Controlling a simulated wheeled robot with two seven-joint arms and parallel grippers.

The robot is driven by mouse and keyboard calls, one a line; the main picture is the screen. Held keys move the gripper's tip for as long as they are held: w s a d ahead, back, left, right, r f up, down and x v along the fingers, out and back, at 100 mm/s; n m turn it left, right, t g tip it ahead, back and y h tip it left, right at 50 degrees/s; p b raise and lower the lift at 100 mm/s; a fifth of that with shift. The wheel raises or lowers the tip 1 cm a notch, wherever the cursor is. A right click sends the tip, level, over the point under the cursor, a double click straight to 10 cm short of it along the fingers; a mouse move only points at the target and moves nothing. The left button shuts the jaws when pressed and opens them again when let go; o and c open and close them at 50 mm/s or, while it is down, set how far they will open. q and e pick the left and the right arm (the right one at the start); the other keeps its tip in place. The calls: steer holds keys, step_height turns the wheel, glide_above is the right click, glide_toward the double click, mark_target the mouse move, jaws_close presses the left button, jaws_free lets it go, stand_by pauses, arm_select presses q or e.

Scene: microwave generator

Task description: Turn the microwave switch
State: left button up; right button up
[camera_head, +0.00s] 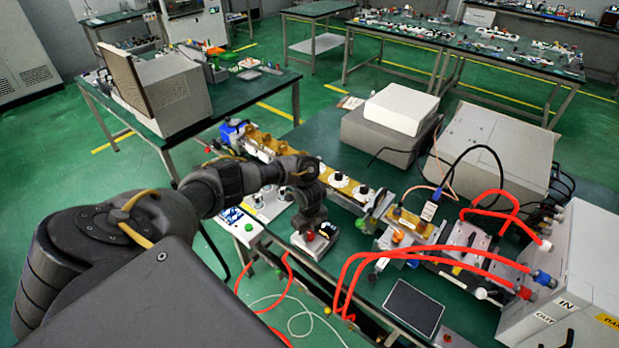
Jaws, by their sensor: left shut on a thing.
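My left arm reaches in from the left, and its dark left gripper (309,232) points down over a small light box (318,246) near the front edge of the bench. The gripper is shut on the switch on top of this box. The fingers mostly hide the switch; a little red shows at the fingertips. A brass waveguide line (343,184) with white knobs runs along the bench just behind the gripper. My right gripper is not in view.
Red cables (395,254) loop over the bench to the right of the gripper. A grey instrument with IN and OUT labels (572,270) stands at the right. A flat dark plate (414,306) lies near the front edge. White and grey boxes (401,108) stand behind the waveguide.

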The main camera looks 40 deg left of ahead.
arm_select(q)
steer(key=o, duration=1)
